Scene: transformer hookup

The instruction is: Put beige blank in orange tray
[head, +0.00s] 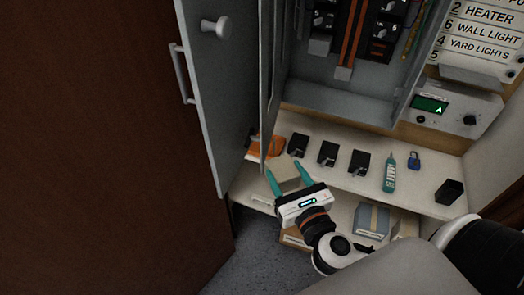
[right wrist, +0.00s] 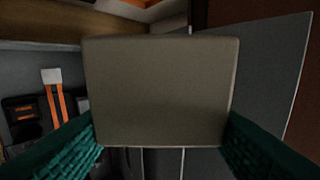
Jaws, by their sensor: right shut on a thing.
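The beige blank (head: 286,180) is held between the teal fingers of my right gripper (head: 284,168), in front of the shelf edge. It fills the middle of the right wrist view (right wrist: 160,90), with a finger at each side. The orange tray (head: 262,150) is on the shelf at its left end, up and left of the blank, partly hidden by the edge of an open panel door. The inside of the tray is hard to see. My left gripper is not in view.
Several black breakers (head: 328,153) stand in a row on the shelf, right of the tray. The grey cabinet door (head: 215,90) stands open at left.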

